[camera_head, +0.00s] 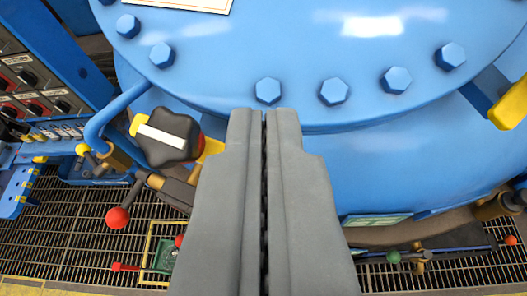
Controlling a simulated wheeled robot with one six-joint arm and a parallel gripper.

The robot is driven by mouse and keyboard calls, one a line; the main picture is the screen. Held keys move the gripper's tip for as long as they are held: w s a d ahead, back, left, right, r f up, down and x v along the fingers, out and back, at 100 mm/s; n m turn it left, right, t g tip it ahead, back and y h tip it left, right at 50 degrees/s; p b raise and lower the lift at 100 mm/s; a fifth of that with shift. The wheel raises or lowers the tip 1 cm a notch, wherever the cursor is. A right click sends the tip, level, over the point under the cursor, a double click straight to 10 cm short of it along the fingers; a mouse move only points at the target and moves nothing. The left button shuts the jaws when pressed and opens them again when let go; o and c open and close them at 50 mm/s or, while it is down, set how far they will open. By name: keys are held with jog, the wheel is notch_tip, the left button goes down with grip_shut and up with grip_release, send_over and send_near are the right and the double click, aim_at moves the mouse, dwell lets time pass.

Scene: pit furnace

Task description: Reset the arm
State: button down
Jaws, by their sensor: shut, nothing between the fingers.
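My gripper (265,115) is in the middle of the camera view, pointing up the picture. Its two grey fingers lie side by side, shut, with only a thin dark seam between them and nothing held. The fingertips show in front of the rim of a large blue vessel (420,165), just below a row of blue hex bolts. I cannot tell whether they touch it. The rest of my arm is not in view.
Left of the fingers are a black knob with a white stripe (168,135), a red ball lever (118,218) and a control panel (40,85). A green-knobbed lever (394,257) is lower right. A yellow-ended handle (510,105) juts in at right. Grating (60,240) lies below.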

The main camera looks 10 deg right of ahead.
jog(key=s+d+r+n+y, duration=0.1)
jog(key=s+d+r, duration=0.1)
jog(key=s+d, duration=0.45)
jog(key=s+d+r+n+y, duration=0.1)
jog(key=s+d+r, duration=0.15)
jog(key=d, duration=0.65)
jog(key=s+d+f+n+t+y, duration=0.1)
jog(key=s+d+f+n, duration=0.1)
jog(key=s+d, duration=1.1)
jog(key=s+d+f+t, duration=0.1)
jog(key=s+d+f, duration=0.3)
jog(key=s+f, duration=0.3)
jog(key=s+d+f+t, duration=0.1)
jog(key=s+d+f, duration=0.4)
jog(key=s, duration=0.9)
jog(key=s+d+f+t, duration=0.1)
jog(key=s+d+f, duration=0.3)
jog(key=s+f, duration=0.7)
jog(key=shift+d+f, duration=0.15)
jog(key=shift+d, duration=0.15)
